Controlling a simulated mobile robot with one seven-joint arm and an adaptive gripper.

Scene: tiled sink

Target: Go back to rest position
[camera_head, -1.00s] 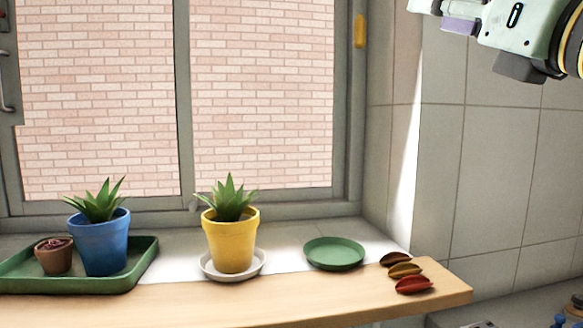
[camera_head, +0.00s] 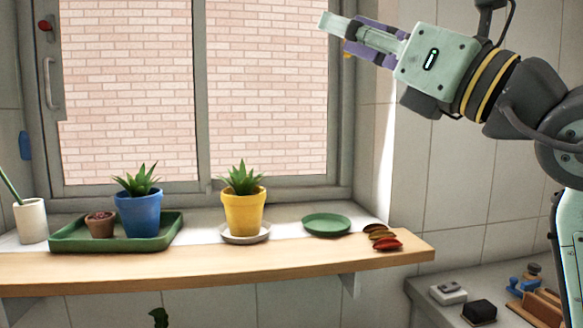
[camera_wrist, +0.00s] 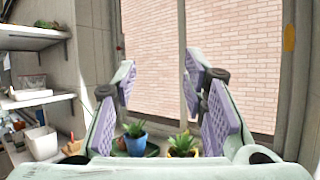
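My gripper (camera_head: 348,38) is raised at the upper right in the head view, pointing left in front of the window, well above the wooden shelf (camera_head: 300,259). In the wrist view my gripper (camera_wrist: 160,85) has its two purple-padded fingers wide apart with nothing between them. A yellow pot (camera_head: 243,212) with a spiky plant stands on a white saucer (camera_head: 262,236). A blue pot (camera_head: 139,215) and a small brown pot (camera_head: 100,225) stand in a green tray (camera_head: 70,242). A green plate (camera_head: 326,224) lies empty to the right.
Several small colored curved pieces (camera_head: 383,238) lie at the shelf's right end. A white cup (camera_head: 31,221) stands at the far left. A lower counter at right holds a black block (camera_head: 480,312) and small items. The window (camera_head: 270,90) is behind; the air above the shelf is free.

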